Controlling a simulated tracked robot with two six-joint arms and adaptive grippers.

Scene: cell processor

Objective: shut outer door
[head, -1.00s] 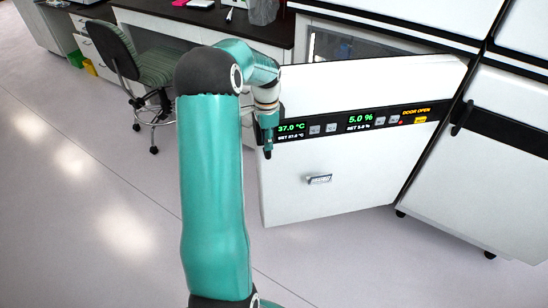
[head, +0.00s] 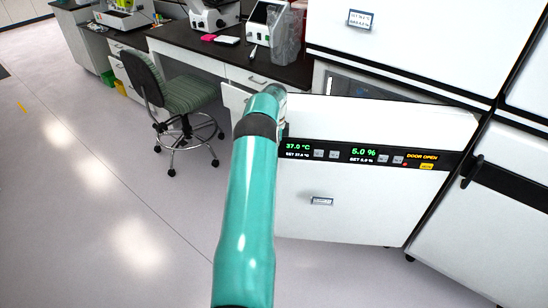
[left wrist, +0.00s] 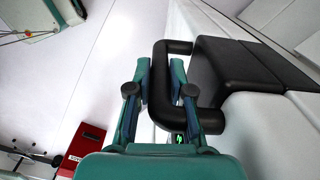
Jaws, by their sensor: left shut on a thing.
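The outer door (head: 375,205) is a white panel with a black strip of green readouts across it. An amber "DOOR OPEN" sign (head: 423,156) is lit on the strip. The door stands partly open, with a gap behind its top edge. In the left wrist view, my left gripper (left wrist: 161,72) is shut on a black U-shaped handle (left wrist: 160,95), its fingers on both sides of the bar. In the head view my arm reaches the door's left edge and hides the gripper and handle. My right gripper is in no view.
A white cabinet (head: 410,40) sits above the opening, and another unit (head: 480,225) stands to the right. A green chair (head: 185,95) stands left of my arm before a dark bench (head: 190,48). The floor at left is clear.

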